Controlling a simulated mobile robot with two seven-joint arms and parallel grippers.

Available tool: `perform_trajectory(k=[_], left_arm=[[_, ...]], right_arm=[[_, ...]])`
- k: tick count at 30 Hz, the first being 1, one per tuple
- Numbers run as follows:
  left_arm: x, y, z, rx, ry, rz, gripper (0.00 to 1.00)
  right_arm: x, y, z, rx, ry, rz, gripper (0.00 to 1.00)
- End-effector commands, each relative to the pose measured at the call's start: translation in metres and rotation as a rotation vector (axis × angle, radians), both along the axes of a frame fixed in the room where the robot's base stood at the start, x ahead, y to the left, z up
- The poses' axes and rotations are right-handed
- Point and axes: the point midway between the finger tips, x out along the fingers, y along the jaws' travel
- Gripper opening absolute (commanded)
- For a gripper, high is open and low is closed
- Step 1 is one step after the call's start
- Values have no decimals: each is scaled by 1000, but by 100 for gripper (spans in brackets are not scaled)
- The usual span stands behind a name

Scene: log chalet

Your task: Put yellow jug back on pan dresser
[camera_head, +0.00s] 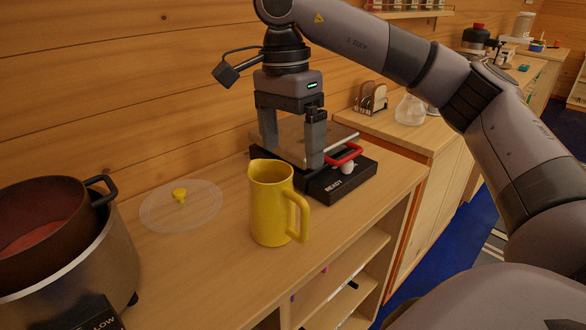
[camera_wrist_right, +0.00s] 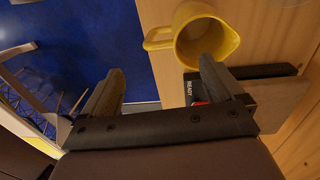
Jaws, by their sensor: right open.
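The yellow jug (camera_head: 270,205) stands upright on the wooden dresser top (camera_head: 215,265), its handle toward the right. My right gripper (camera_head: 290,150) is open and empty, above and behind the jug, over a black device with a red handle. In the right wrist view the jug (camera_wrist_right: 205,38) shows its open mouth, beyond the right fingertip, and nothing is between the fingers (camera_wrist_right: 160,78). The jug and fingers look apart. My left gripper is not in view.
A large pot (camera_head: 60,235) stands at the left. A clear lid with a yellow knob (camera_head: 180,205) lies left of the jug. The black device (camera_head: 340,178) marked READY is behind the jug. A toast rack (camera_head: 372,98) and a glass vessel (camera_head: 410,110) stand farther back.

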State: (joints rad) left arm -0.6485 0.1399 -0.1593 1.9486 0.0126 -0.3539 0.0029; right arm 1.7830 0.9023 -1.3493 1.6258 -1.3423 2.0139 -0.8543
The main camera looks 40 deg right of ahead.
Motion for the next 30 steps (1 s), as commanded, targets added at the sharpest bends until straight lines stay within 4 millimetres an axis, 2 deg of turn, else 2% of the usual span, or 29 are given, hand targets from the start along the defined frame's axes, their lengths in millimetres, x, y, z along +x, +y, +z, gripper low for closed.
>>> perform_trajectory(k=[1,7,30], left_arm=[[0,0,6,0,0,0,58],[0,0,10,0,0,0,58],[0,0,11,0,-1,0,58]], right_arm=[[1,0,10,-1,-1,0,94],[2,0,22,-1,1,-1,94],[2,0,22,0,1,-1,94]])
